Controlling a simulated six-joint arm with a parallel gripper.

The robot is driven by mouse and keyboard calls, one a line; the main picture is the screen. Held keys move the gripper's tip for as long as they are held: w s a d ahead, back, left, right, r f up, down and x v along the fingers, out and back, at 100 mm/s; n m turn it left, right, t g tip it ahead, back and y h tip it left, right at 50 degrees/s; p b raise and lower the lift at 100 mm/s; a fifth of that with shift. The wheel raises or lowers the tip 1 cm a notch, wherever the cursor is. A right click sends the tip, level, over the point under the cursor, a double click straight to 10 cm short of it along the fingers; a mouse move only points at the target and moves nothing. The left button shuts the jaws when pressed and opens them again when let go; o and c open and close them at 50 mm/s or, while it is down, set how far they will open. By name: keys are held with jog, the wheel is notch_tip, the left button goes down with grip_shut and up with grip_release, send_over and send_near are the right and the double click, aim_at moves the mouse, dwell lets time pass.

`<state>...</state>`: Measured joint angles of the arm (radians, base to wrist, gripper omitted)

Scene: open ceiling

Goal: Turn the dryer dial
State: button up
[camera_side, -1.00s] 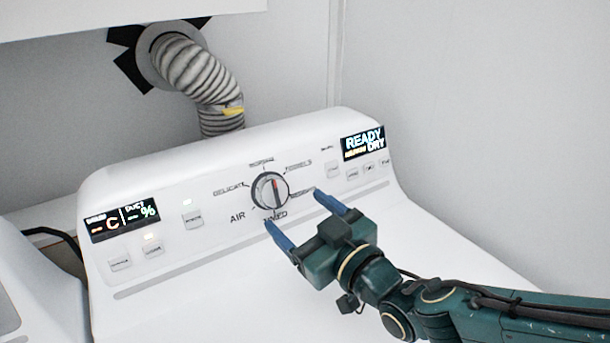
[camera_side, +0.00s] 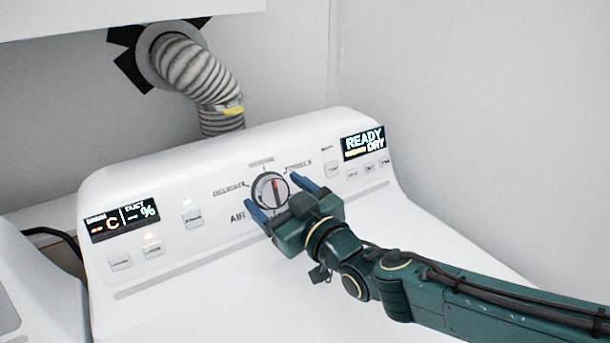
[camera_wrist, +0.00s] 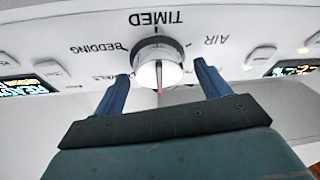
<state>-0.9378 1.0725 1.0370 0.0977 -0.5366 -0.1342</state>
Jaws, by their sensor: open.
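The dial (camera_side: 269,189) is a round knob with a dark rim, a pale face and a red pointer mark, on the white dryer's (camera_side: 130,195) sloped control panel. It also shows in the wrist view (camera_wrist: 157,72), upside down, with printed labels around it. My gripper (camera_side: 277,196) is open, its two blue fingers on either side of the dial in the side view. In the wrist view, my gripper (camera_wrist: 163,80) has one finger left and one finger right of the dial, with gaps on both sides. I see no contact with the dial.
A lit READY DRY display (camera_side: 363,142) and several buttons are on the panel's right. Another display (camera_side: 123,218) and more buttons are on its left. A ribbed duct hose (camera_side: 200,78) rises behind the dryer.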

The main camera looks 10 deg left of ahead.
jog(key=shift+w+a, duration=0.1)
jog(key=shift+w, duration=0.05)
jog(key=c, duration=1)
jog(key=shift+o, duration=0.2)
jog(key=shift+m, duration=0.5)
jog(key=m+t+h, duration=0.1)
jog(key=m, duration=0.2)
jog(key=m+t+h, duration=0.1)
jog(key=m, duration=0.2)
jog(key=shift+a, duration=0.1)
jog(key=m+h, duration=0.1)
jog(key=m, duration=0.2)
jog(key=m+h, duration=0.2)
jog(key=m, duration=0.2)
jog(key=shift+m+t, duration=0.3)
jog(key=shift+t, duration=0.1)
